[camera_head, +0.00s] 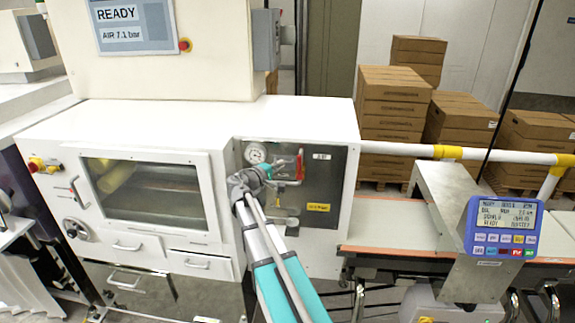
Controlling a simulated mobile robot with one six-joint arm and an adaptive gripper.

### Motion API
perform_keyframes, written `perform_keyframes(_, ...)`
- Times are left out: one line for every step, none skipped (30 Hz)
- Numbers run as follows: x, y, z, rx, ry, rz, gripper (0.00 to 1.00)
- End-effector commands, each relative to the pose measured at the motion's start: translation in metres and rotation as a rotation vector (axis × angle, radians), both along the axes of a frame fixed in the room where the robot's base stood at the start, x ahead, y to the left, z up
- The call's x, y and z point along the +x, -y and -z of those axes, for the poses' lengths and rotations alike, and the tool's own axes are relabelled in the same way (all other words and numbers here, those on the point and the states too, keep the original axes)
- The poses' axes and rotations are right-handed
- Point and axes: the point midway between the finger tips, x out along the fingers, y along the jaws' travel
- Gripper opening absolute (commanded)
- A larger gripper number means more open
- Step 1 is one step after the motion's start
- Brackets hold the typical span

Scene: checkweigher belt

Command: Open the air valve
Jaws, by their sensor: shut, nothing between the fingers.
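The air valve has a red handle (300,163) that stands roughly upright on the dark recessed panel (327,187) in the front of the white machine. A round pressure gauge (255,153) sits to the left of the handle. My gripper (282,180) is in front of this panel, just left of and slightly below the red handle. It is shut and holds nothing. It is too small here to tell whether it touches the handle. My wrist hides part of the panel's left side and the pipework there.
A screen (133,22) above reads "READY" and "AIR 7.1 bar". A windowed door (150,190) is left of the panel. A blue weigher display (503,229) and a conveyor belt (400,222) are at the right. A white rail (395,148) runs behind, before stacked cartons (393,105).

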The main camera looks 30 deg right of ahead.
Motion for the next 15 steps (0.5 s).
perform_keyframes(-0.005,-0.01,0.0,0.0,0.0,-0.002,0.0)
perform_keyframes(-0.006,-0.015,0.0,0.0,0.0,-0.004,0.0)
perform_keyframes(-0.008,-0.021,0.001,0.0,0.0,-0.004,0.0)
perform_keyframes(-0.01,-0.025,0.001,0.0,0.0,-0.003,0.0)
perform_keyframes(-0.012,-0.03,0.001,0.0,0.0,-0.003,0.0)
perform_keyframes(-0.013,-0.036,0.001,0.0,0.0,-0.004,0.0)
perform_keyframes(-0.015,-0.041,0.001,0.0,0.0,-0.004,0.0)
perform_keyframes(-0.016,-0.045,0.001,0.0,0.0,-0.003,0.0)
perform_keyframes(-0.018,-0.051,0.001,0.0,0.0,-0.002,0.0)
perform_keyframes(-0.019,-0.055,0.001,0.0,0.0,-0.003,0.0)
perform_keyframes(-0.021,-0.06,0.001,0.0,0.0,-0.003,0.0)
perform_keyframes(-0.022,-0.064,0.002,0.0,0.0,-0.002,0.0)
perform_keyframes(-0.024,-0.068,0.002,0.0,0.0,-0.002,0.0)
perform_keyframes(-0.025,-0.071,0.002,0.0,0.0,-0.002,0.0)
perform_keyframes(-0.026,-0.076,0.002,0.0,0.0,-0.002,0.0)
